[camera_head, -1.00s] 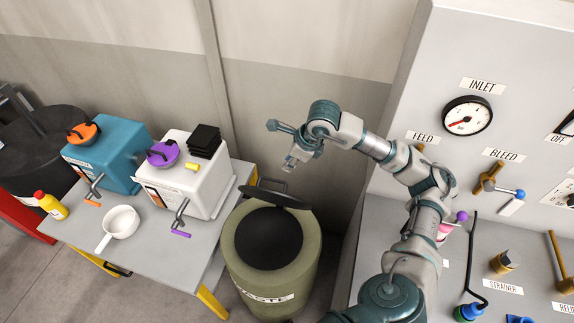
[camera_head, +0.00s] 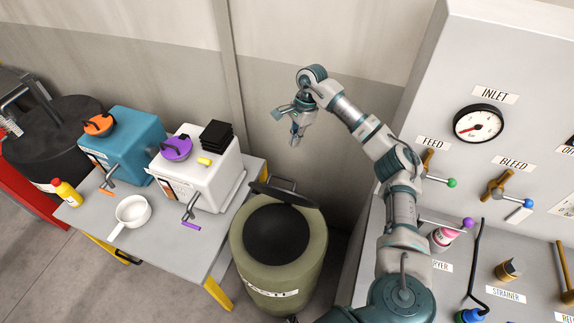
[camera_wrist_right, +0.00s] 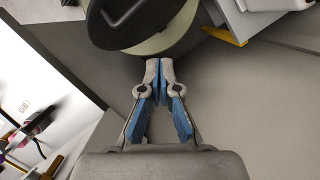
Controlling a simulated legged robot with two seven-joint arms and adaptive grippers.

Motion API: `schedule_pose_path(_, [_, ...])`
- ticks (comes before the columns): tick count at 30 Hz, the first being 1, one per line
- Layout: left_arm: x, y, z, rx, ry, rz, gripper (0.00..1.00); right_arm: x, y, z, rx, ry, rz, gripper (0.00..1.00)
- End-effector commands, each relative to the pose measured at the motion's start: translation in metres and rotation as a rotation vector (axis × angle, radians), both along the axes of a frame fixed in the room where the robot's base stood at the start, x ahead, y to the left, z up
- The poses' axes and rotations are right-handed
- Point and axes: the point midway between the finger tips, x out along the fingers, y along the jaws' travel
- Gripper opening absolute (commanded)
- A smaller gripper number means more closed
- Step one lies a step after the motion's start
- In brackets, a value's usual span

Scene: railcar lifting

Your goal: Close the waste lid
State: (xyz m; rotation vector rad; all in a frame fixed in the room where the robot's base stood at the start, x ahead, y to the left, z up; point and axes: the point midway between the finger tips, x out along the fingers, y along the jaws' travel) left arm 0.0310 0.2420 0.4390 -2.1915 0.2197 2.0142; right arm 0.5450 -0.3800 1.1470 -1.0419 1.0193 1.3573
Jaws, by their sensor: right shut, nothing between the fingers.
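The waste bin (camera_head: 316,245) is a round olive drum with a WASTE label, standing on the floor. Its dark lid (camera_head: 285,194) is tilted up at the back edge, with a handle (camera_head: 284,182) behind it, and the dark opening shows. My right gripper (camera_head: 294,132) is above and behind the lid, near the wall, apart from it. In the right wrist view the fingertips (camera_wrist_right: 160,63) meet with nothing between them; the lid (camera_wrist_right: 130,15) and its handle are just beyond them at the top. My left gripper is out of view.
A grey table (camera_head: 185,247) stands left of the bin, carrying a teal box (camera_head: 125,140), a white box (camera_head: 200,175), a white pan (camera_head: 132,211) and a yellow bottle (camera_head: 66,193). The valve panel (camera_head: 470,60) is at right. The wall is close behind the bin.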

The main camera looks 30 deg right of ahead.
Motion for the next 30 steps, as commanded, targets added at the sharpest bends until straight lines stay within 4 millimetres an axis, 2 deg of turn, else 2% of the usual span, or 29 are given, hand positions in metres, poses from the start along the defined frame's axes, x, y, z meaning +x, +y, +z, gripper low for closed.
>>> schedule_pose_path(3, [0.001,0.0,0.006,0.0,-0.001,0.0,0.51,0.012,-0.003,0.006,0.03,0.026,0.192,0.0])
schedule_pose_path(9, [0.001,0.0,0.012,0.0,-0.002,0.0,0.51,0.021,-0.008,0.015,0.091,0.042,0.472,0.0])
schedule_pose_path(17, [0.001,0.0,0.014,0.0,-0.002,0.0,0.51,0.023,-0.012,0.021,0.135,0.037,0.628,0.0])
schedule_pose_path(20, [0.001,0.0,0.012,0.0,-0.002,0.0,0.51,0.021,-0.01,0.012,0.14,0.039,0.637,0.0])
schedule_pose_path(24, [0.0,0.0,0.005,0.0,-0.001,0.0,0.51,0.016,-0.005,-0.01,0.139,0.039,0.637,0.0])
schedule_pose_path(30, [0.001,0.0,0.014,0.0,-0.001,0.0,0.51,0.005,0.008,-0.046,0.138,0.04,0.634,0.0])
